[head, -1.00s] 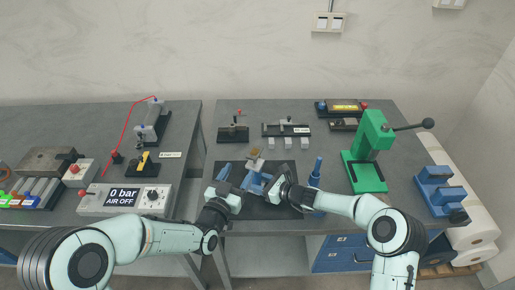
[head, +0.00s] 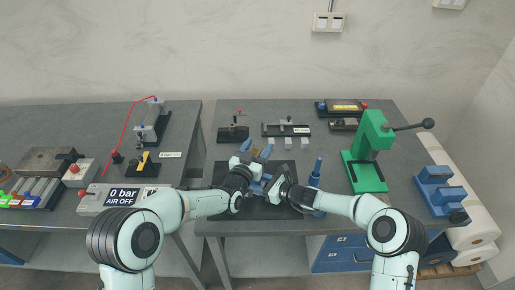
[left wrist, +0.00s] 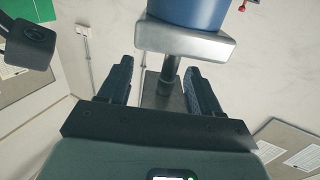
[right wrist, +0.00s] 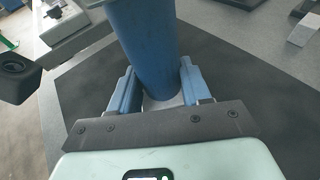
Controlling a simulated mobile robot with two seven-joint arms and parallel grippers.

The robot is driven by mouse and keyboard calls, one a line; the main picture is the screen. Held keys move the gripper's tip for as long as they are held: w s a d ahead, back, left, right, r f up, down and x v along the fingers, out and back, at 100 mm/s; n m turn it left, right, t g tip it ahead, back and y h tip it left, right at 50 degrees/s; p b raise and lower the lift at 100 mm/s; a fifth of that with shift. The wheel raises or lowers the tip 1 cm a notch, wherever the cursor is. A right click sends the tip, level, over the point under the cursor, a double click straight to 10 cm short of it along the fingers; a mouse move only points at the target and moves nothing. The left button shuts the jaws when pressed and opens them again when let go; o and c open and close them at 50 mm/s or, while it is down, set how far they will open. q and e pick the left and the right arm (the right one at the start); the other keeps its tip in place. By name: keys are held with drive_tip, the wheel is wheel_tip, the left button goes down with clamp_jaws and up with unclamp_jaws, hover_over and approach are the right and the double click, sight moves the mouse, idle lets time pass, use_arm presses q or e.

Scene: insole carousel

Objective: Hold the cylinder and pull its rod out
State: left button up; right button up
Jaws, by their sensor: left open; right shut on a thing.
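The cylinder has a blue barrel, seen close in the right wrist view (right wrist: 145,45) and at the top of the left wrist view (left wrist: 185,12). Its silver end block (left wrist: 185,45) shows in the left wrist view, with the grey rod (left wrist: 170,72) extending from it. My right gripper (right wrist: 157,72) is shut on the barrel, one finger on each side. My left gripper (left wrist: 158,75) is open, its fingers apart and the rod showing between them; contact cannot be told. In the head view my left gripper (head: 256,149) partly hides the cylinder.
A dark mat (head: 270,211) lies under the grippers. A blue upright object (head: 316,172) stands right of them, before a green press (head: 368,160). Small fixtures (head: 233,133) line the back.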

sight(257, 148)
drive_tip(key=shift+s+a+f, duration=0.15)
drive_tip(key=shift+s+a, duration=0.05)
drive_tip(key=shift+a, duration=0.05)
use_arm(q)
clamp_jaws()
drive_tip(key=shift+d+r, duration=0.1)
drive_tip(key=shift+r, duration=2.85)
use_arm(e)
drive_tip(key=shift+d, duration=0.1)
use_arm(q)
unclamp_jaws()
use_arm(e)
drive_tip(key=shift+f, duration=0.1)
use_arm(q)
drive_tip(key=shift+f, duration=0.1)
use_arm(e)
drive_tip(key=shift+w, duration=0.1)
use_arm(q)
drive_tip(key=shift+f, duration=0.1)
drive_tip(key=shift+a, duration=0.2)
use_arm(e)
drive_tip(key=shift+d, duration=0.1)
